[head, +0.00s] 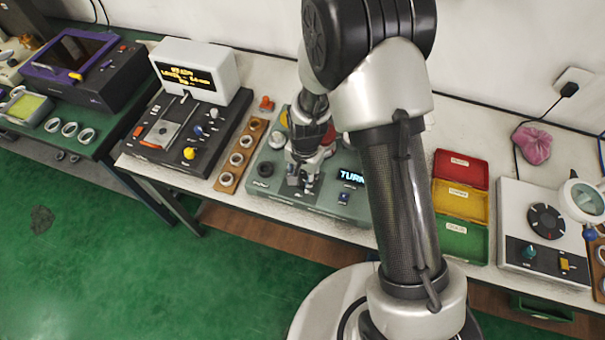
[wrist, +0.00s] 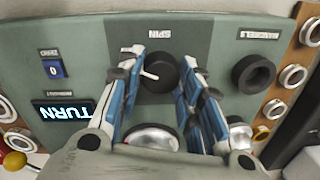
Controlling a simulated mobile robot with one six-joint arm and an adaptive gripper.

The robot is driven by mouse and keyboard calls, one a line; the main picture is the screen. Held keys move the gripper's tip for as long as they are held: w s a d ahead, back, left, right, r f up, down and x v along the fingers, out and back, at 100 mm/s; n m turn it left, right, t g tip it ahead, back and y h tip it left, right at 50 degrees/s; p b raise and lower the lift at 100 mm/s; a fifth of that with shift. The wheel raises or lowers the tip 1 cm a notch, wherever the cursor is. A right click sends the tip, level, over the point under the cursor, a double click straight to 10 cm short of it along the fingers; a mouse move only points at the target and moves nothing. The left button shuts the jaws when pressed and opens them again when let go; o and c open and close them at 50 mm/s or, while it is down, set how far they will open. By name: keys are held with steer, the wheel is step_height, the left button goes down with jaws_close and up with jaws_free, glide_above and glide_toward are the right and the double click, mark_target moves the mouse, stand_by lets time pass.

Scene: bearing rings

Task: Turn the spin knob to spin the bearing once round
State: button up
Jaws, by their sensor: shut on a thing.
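The black spin knob (wrist: 160,73) is on the grey-green tester (wrist: 85,80), below the label "SPIN" in the wrist view. A white pointer mark sticks out at its left side. My gripper (wrist: 164,68) reaches over the panel with one finger on each side of the knob and is shut on it. In the head view my gripper (head: 303,186) is down at the tester's front, and its wrist hides the knob. A round silver part (wrist: 152,138) shows between the fingers behind the knob; I cannot tell if it is the bearing. The tester's display (wrist: 64,111) reads "TURN".
A black knob (wrist: 254,73) labelled "MANDRELS" and a blue "ZERO" switch (wrist: 54,70) flank the spin knob. A wooden strip with several rings (head: 236,160) stands left of the tester. Red, yellow and green bins (head: 460,204) stand to its right.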

mark_target(304, 180)
steer(key=shift+m, duration=0.7)
steer(key=o, duration=1.1)
steer(key=shift+r, duration=0.1)
steer(key=r, duration=1.2)
steer(key=shift+s+d, duration=0.2)
steer(key=shift+f, duration=0.1)
